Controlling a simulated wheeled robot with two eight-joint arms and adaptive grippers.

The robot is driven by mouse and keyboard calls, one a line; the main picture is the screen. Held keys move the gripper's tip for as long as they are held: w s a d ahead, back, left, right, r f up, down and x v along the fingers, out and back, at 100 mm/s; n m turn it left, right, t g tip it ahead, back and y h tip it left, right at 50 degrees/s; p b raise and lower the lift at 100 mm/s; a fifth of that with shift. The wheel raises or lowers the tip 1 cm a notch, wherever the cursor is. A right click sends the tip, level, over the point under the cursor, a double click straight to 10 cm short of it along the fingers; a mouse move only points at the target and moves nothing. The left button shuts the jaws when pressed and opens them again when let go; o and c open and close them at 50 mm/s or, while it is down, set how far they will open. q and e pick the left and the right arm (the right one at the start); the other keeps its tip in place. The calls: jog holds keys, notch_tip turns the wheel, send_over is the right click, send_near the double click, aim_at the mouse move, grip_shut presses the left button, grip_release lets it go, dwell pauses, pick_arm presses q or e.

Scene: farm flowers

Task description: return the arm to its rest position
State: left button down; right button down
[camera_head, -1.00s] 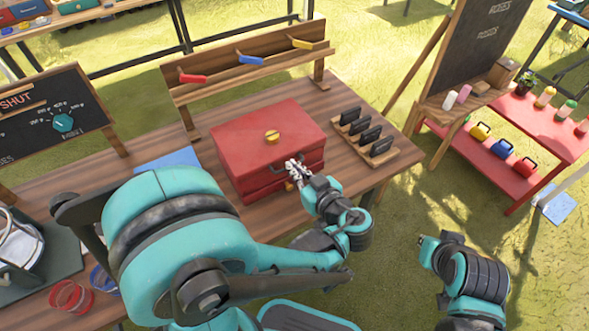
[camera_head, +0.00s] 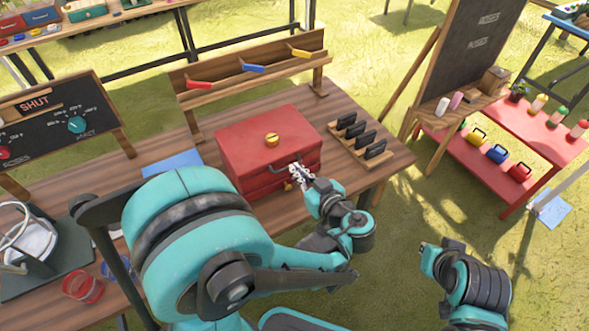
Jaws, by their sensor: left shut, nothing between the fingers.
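My left arm comes in from the lower left over the wooden table (camera_head: 345,177). My right arm (camera_head: 476,283) shows at the lower right, over the grass and clear of the table. Its gripper cannot be made out.
A wooden rack (camera_head: 357,145) with several black pieces stands right of the box. A rail (camera_head: 250,74) with three coloured handles stands behind it. A SHUT board (camera_head: 65,122) and red cup (camera_head: 82,287) are left.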

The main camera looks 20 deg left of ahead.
pick_arm(q)
jog(key=s+d+f, duration=0.3)
jog(key=d+f, duration=0.1)
jog(key=shift+s+d, duration=0.3)
jog(key=shift+d, duration=0.05)
pick_arm(e)
jog(key=shift+w+a, duration=0.2)
jog(key=shift+w, duration=0.15)
pick_arm(q)
jog(key=s+a+r+m+g+h, duration=0.2)
jog(key=s+a+m+h, duration=0.4)
jog(key=m+h, duration=0.3)
jog(key=shift+s+a+r+m+h, duration=0.25)
jog(key=shift+r+m+h, duration=0.15)
jog(key=shift+r+h, duration=0.45)
jog(key=shift+f, duration=0.2)
dwell(0.7)
